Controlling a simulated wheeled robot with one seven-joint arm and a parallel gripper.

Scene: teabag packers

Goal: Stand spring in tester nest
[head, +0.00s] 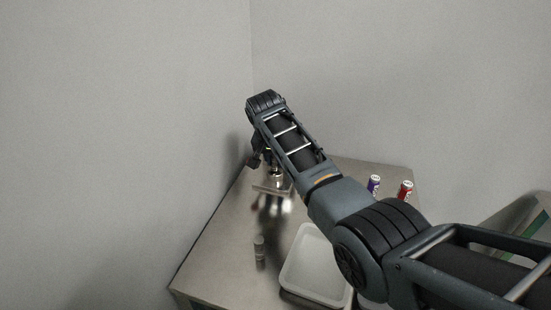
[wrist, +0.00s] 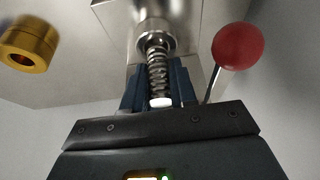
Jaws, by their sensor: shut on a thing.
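The coil spring (wrist: 157,76) stands out from between my gripper's (wrist: 159,92) dark fingers in the wrist view. The fingers are shut on its near end, where a white piece shows. Its far end meets the round metal tester nest (wrist: 155,42) and lines up with it; I cannot tell whether it is seated inside or just touching. In the head view, the metal tester (head: 272,188) stands toward the far left of the table, under the end of my arm. My arm hides most of the gripper there, and the spring is not discernible.
A red lever knob (wrist: 238,46) stands close to the right of the fingers. A brass-coloured ring (wrist: 28,42) is at upper left.

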